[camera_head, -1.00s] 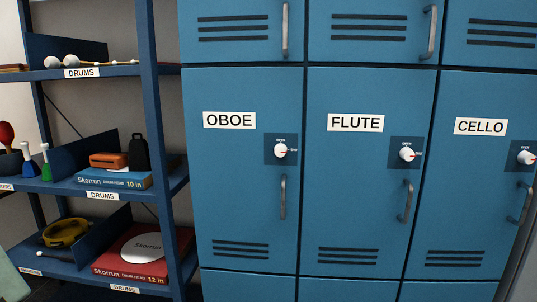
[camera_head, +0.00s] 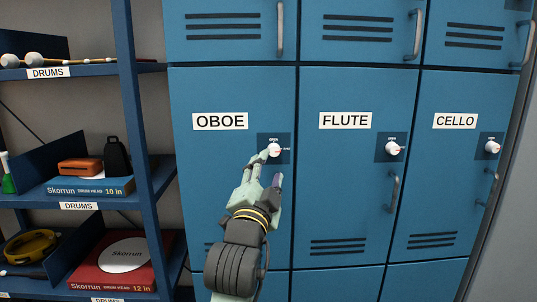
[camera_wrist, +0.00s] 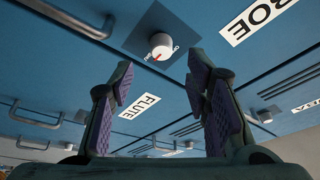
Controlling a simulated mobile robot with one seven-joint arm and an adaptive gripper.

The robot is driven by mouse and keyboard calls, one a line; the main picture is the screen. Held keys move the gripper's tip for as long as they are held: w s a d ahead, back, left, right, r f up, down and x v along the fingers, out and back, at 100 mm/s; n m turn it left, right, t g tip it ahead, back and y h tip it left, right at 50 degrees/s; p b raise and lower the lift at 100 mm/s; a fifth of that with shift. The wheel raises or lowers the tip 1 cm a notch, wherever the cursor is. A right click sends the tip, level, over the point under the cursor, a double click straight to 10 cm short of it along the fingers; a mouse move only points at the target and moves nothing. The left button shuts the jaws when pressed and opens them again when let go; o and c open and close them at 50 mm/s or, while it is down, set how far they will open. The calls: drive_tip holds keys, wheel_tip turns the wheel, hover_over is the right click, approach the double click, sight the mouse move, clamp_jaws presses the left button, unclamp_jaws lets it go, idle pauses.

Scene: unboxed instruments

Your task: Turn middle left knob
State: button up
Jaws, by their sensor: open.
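The left knob of the middle row is the white knob (camera_head: 274,149) on the OBOE locker door (camera_head: 220,180). It also shows in the wrist view (camera_wrist: 161,46), with a red mark on its face, on a dark square plate. My gripper (camera_head: 268,170) is in front of the OBOE door, just below and partly over the knob in the head view. In the wrist view my gripper (camera_wrist: 160,80) has its two purple-padded fingers apart, with the knob beyond the gap between them. I cannot tell whether a finger touches the knob. The OBOE handle is hidden behind my arm.
The FLUTE knob (camera_head: 393,148) and CELLO knob (camera_head: 492,147) are on the doors to the right. The FLUTE handle (camera_head: 394,191) sticks out. A blue shelf (camera_head: 131,150) with drum gear stands at the left.

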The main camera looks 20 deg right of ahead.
sight(273, 153)
drive_tip(key=p+x, duration=0.1)
drive_tip(key=x, duration=0.5)
drive_tip(key=shift+a, duration=0.15)
drive_tip(key=shift+c, duration=0.3)
clamp_jaws()
